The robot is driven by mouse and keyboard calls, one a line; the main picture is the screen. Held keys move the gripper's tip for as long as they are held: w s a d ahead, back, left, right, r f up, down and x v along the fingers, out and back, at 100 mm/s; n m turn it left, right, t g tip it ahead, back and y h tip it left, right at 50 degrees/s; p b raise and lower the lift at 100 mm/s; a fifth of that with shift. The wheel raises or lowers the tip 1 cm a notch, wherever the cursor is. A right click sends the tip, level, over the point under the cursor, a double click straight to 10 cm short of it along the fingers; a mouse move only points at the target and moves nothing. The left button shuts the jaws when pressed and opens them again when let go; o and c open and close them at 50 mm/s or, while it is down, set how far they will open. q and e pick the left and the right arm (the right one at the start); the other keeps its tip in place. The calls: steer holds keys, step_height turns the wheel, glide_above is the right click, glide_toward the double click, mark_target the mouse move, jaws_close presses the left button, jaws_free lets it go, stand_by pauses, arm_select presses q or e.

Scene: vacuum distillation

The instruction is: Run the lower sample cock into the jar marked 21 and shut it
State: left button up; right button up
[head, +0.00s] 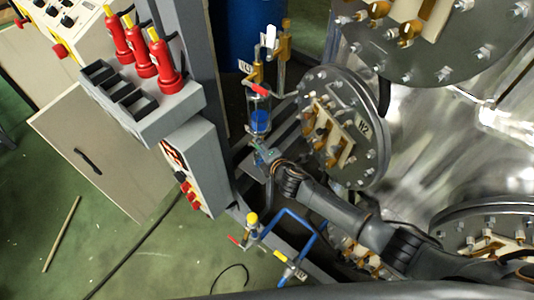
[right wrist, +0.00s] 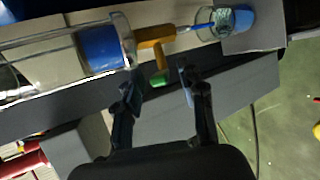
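A glass receiver (head: 261,120) holding blue liquid stands by the vessel in the head view. It also shows in the right wrist view (right wrist: 103,48). Below it is the brass lower sample cock (right wrist: 154,35) with a green-tipped handle (right wrist: 160,79). A thin blue stream (right wrist: 200,27) runs from the cock's outlet into a clear jar (right wrist: 222,22), which has blue liquid in it. No number on the jar is readable. My right gripper (head: 264,157) is at the cock. Its fingers (right wrist: 158,88) are apart, with the green handle tip between them, not clearly touching. My left gripper is out of view.
The flanged vessel (head: 440,110) fills the right side. Blue piping (head: 290,215) with small valves lies below. Green floor (head: 150,240) is open at lower left.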

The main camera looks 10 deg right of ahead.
steer(key=v, duration=0.6)
steer(key=shift+s, duration=0.3)
steer(key=shift+r, duration=0.1)
